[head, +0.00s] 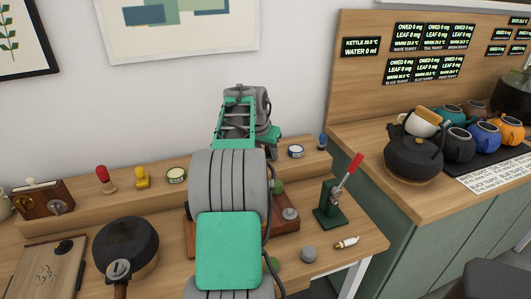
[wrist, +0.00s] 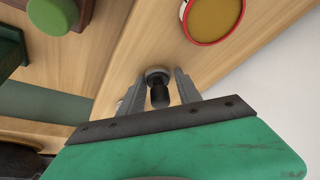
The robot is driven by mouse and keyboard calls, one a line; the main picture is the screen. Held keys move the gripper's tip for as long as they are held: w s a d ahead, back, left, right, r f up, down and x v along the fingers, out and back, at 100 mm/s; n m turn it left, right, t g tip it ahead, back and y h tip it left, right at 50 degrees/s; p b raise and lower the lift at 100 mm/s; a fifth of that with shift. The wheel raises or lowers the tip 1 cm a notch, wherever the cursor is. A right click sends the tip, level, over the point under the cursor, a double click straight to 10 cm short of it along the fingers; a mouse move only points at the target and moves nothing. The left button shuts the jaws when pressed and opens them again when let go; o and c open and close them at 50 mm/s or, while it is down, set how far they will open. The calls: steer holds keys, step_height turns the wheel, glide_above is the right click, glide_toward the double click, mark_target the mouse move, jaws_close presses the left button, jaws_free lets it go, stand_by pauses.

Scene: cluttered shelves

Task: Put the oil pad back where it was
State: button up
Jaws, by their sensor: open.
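No label marks the oil pad. The likeliest match is a round, red-rimmed tin with a tan surface (wrist: 213,16), on the wood at the top of the wrist view, beyond my fingertips. My gripper (wrist: 159,72) is open, pointing at the wood, with its fingers apart. A small dark knob with a grey round end (wrist: 159,93) shows between the fingers; I cannot tell whether they touch it. In the head view my arm hides the gripper's fingertips and this part of the shelf.
The raised shelf also holds a pale tin (head: 176,175), a yellow piece (head: 142,178) and a red-topped piece (head: 104,179). A green lever press (head: 332,203) stands on the bench, right of my arm. A dark pan (head: 126,245) is at left; a kettle (head: 413,160) is at right.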

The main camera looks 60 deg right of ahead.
steer(key=shift+s+a+f, duration=0.1)
steer(key=shift+s+f, duration=0.1)
steer(key=shift+f, duration=0.25)
steer(key=shift+s+a+f, duration=0.1)
steer(key=shift+s+f, duration=0.1)
steer(key=shift+f, duration=0.25)
steer(key=shift+r, duration=0.15)
steer(key=d+p+v, duration=0.1)
steer(key=p+v, duration=0.2)
steer(key=v, duration=1)
steer(key=shift+w+r, duration=0.3)
steer(key=shift+r, duration=0.15)
